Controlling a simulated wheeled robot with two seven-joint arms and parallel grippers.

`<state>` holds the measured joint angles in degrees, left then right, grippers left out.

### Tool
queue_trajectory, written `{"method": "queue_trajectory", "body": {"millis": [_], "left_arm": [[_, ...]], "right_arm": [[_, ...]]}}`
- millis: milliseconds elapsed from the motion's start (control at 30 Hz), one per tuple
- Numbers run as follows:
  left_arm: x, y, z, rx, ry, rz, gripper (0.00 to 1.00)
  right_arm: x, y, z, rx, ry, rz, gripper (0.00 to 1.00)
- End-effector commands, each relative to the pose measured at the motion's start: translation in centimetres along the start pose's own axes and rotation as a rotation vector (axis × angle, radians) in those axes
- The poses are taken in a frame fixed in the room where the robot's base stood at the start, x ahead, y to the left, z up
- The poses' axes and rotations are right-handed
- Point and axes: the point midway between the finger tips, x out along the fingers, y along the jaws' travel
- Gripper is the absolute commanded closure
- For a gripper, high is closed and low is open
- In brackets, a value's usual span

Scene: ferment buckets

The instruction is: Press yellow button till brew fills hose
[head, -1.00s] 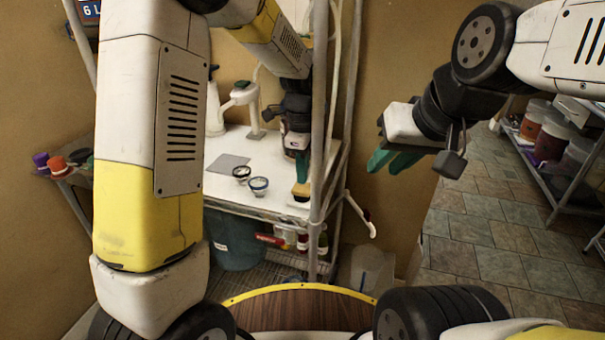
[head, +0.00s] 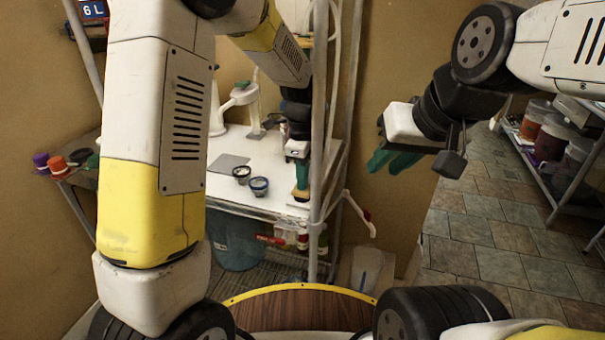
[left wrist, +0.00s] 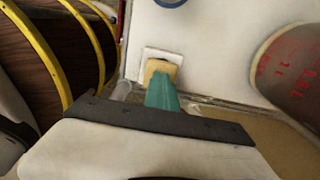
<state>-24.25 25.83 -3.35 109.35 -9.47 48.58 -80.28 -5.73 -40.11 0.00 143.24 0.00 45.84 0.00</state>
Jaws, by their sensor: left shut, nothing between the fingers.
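The yellow button (head: 301,195) sits in a pale square base at the front right of the white table; it also shows in the left wrist view (left wrist: 165,67). My left gripper (head: 301,182) is shut and empty, pointing down over the button. In the left wrist view its teal fingertips (left wrist: 160,82) overlap the button's near edge; I cannot tell if they press it. A pale hose (head: 333,60) runs up beside the metal post, and a white spout with a red part (head: 365,214) hangs right of the table. Whether liquid is in the hose is unclear. My right gripper (head: 392,163) hangs right of the post.
Two small dark-rimmed cups (head: 259,186) and a grey sheet (head: 228,163) lie on the white table (head: 225,187). The metal post (head: 318,130) stands close to my left gripper. A clear container (head: 368,270) stands below the spout.

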Motion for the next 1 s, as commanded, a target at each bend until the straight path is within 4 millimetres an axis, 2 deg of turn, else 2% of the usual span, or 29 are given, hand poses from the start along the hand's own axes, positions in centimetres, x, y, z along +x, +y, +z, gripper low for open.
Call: {"method": "queue_trajectory", "body": {"millis": [267,467,1000], "left_arm": [[1.0,0.0,0.0,0.0,0.0,0.001,1.0],[0.9,0.0,0.0,0.0,0.0,0.0,1.0],[-2.1,0.0,0.0,0.0,0.0,0.0,1.0]], "right_arm": [[0.0,0.0,0.0,0.0,0.0,0.0,0.74],[0.0,0.0,0.0,0.0,0.0,0.0,0.74],[0.0,0.0,0.0,0.0,0.0,0.0,0.74]]}}
